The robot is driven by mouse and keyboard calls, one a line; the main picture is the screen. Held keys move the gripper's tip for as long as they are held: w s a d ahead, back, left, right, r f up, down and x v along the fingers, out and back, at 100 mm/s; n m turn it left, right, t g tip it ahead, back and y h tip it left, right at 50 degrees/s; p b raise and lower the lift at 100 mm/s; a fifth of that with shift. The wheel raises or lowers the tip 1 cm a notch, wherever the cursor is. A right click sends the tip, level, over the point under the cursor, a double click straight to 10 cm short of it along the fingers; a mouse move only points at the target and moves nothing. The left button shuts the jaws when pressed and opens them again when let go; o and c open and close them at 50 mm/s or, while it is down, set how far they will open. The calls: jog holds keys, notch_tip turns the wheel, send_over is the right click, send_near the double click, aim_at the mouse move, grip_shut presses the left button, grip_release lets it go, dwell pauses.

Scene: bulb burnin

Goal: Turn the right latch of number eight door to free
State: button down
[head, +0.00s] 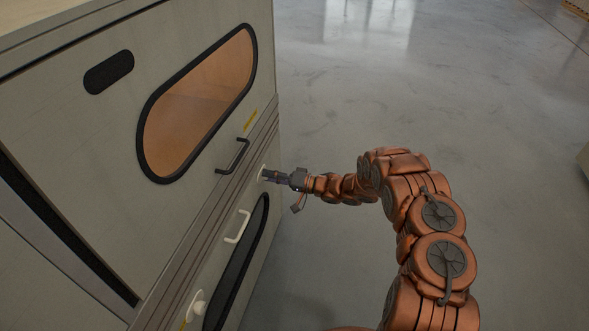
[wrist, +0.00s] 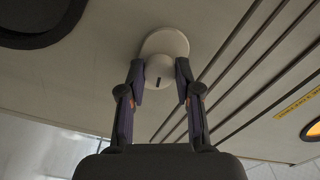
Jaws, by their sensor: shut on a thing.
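The right latch is a whitish round knob on an oval base (wrist: 165,42) with a short dark mark on its face. It sits on the grey door front in the wrist view. My gripper (wrist: 160,78) is shut on the knob, one finger on each side. In the head view my gripper (head: 267,175) reaches the lower door's upper right corner and hides most of the latch. A second white latch (head: 197,306) shows at that door's left end, with a white handle (head: 237,227) between them. I cannot read a door number.
Above is another door with an orange oval window (head: 200,100) and a dark handle (head: 232,157) close to my gripper. The lower door has a dark-rimmed window (head: 240,262). Grooved strips run between the doors. The grey floor (head: 400,90) right of the cabinet is clear.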

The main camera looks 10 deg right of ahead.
jog(key=shift+a+m, duration=0.1)
jog(key=shift+m, duration=1)
jog(key=c, duration=0.8)
grip_release()
jog(key=shift+d, duration=0.2)
jog(key=v, duration=1.1)
jog(key=shift+s+d, duration=0.2)
jog(key=shift+d, duration=0.15)
